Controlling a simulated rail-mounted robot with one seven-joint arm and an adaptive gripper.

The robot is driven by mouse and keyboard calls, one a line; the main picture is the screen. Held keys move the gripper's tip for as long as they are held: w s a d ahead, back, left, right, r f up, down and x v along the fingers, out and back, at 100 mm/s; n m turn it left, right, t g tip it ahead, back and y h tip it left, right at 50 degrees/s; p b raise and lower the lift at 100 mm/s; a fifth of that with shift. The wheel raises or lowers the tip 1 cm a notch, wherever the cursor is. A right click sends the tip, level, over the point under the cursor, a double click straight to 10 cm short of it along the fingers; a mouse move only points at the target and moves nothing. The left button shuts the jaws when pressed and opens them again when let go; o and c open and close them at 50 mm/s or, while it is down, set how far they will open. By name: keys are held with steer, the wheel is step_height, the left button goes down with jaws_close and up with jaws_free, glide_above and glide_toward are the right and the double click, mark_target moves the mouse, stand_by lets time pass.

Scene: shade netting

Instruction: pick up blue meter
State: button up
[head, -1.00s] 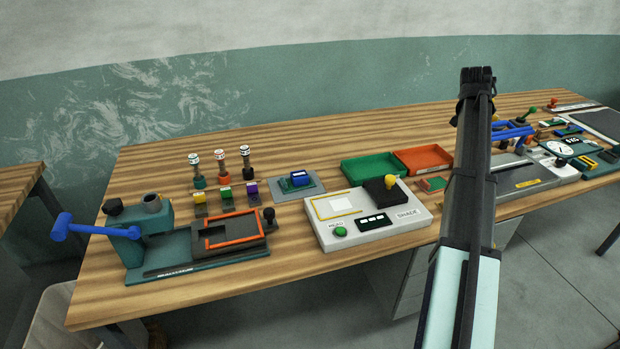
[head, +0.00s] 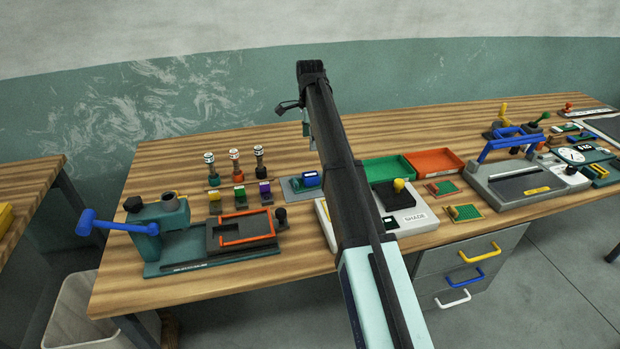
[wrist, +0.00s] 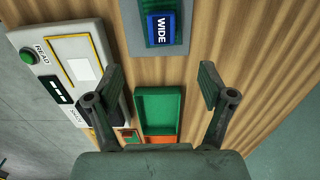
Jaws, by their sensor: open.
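The blue meter (head: 307,179) is a small blue block with a dark green side, sitting on a grey pad (head: 290,193) at the back middle of the bench. In the wrist view the meter (wrist: 160,29) shows its blue top marked "WIDE", near the top edge. My gripper (head: 297,116) is above the bench, close to the meter in the head picture. In the wrist view my gripper (wrist: 156,82) has its fingers wide apart with nothing between them. The meter lies beyond the fingertips in that view, apart from them.
The white reader box (wrist: 60,42) lies left of the meter in the wrist view. A green tray (head: 388,168) and an orange tray (head: 433,161) stand right of my arm. Stamps (head: 234,162) and small coloured blocks (head: 239,196) stand left of the meter. A teal press (head: 165,222) is farther left.

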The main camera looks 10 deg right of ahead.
steer(key=p, duration=0.2)
glide_toward(310, 175)
step_height(310, 175, down, 5)
steer(key=shift+f, duration=0.1)
steer(key=shift+w+f+p, duration=0.15)
steer(key=shift+f+p, duration=1.2)
steer(key=shift+f, duration=1.3)
steer(key=c, duration=1.5)
steer(key=shift+o, duration=0.2)
steer(key=shift+r, duration=0.1)
